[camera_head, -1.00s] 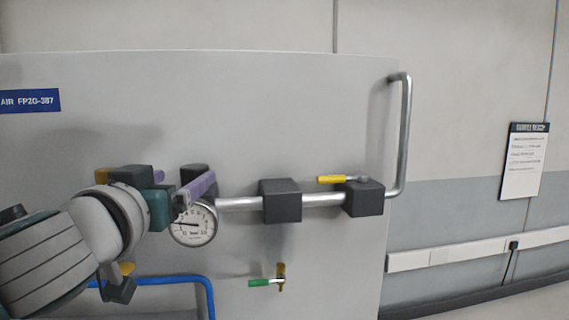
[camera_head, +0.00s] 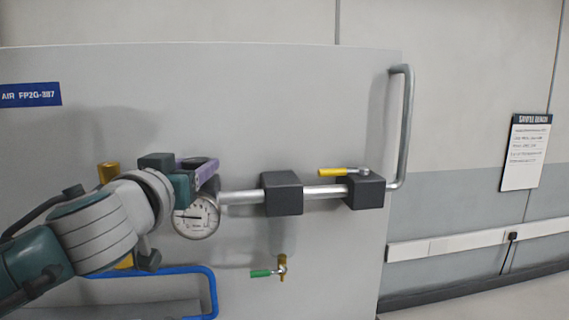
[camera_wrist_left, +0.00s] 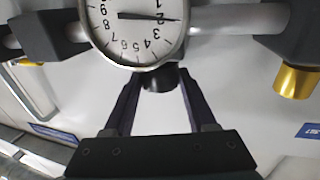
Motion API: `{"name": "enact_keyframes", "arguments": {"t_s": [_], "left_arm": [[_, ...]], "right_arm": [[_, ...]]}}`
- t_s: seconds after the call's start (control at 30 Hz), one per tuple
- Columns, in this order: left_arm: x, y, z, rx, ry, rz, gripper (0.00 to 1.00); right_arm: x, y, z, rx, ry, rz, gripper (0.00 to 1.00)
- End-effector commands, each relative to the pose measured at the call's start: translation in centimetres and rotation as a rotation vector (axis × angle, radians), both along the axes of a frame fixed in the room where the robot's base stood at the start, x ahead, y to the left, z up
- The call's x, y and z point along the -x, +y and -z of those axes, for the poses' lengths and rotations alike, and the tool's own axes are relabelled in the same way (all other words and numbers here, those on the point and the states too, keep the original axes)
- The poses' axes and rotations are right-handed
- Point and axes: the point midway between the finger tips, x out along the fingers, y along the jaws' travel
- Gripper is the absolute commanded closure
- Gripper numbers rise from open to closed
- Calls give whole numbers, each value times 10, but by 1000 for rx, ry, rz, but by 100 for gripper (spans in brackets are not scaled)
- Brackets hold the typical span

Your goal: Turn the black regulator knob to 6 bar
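The black regulator knob (camera_wrist_left: 158,81) shows below the gauge in the left wrist view, between my finger ends. In the head view the knob (camera_head: 203,160) is partly hidden behind a purple finger. My left gripper (camera_wrist_left: 160,78) has its two dark fingers apart, one on each side of the knob. Narrow gaps seem to show beside it; I cannot tell whether the fingertips touch it. The round white pressure gauge (camera_head: 196,217) sits just below the knob in the head view. It is upside down in the left wrist view (camera_wrist_left: 135,25), its needle near 2. My right gripper is not in view.
A steel pipe (camera_head: 325,191) runs right through black blocks (camera_head: 283,194) to a yellow-handled valve (camera_head: 338,172). A green-handled tap (camera_head: 262,273) and blue hose (camera_head: 213,290) are below. A brass-coloured fitting (camera_wrist_left: 298,80) is beside the gripper in the wrist view.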

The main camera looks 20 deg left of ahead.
Motion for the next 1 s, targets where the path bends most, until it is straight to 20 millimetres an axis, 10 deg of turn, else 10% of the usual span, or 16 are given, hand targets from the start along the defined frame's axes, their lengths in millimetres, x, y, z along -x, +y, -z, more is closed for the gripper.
{"name": "enact_keyframes", "arguments": {"t_s": [0.47,1.0], "left_arm": [[0,0,0,0,0,0,98],[1,4,-1,-3,-1,165,100]], "right_arm": [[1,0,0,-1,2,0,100],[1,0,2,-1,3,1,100]]}}
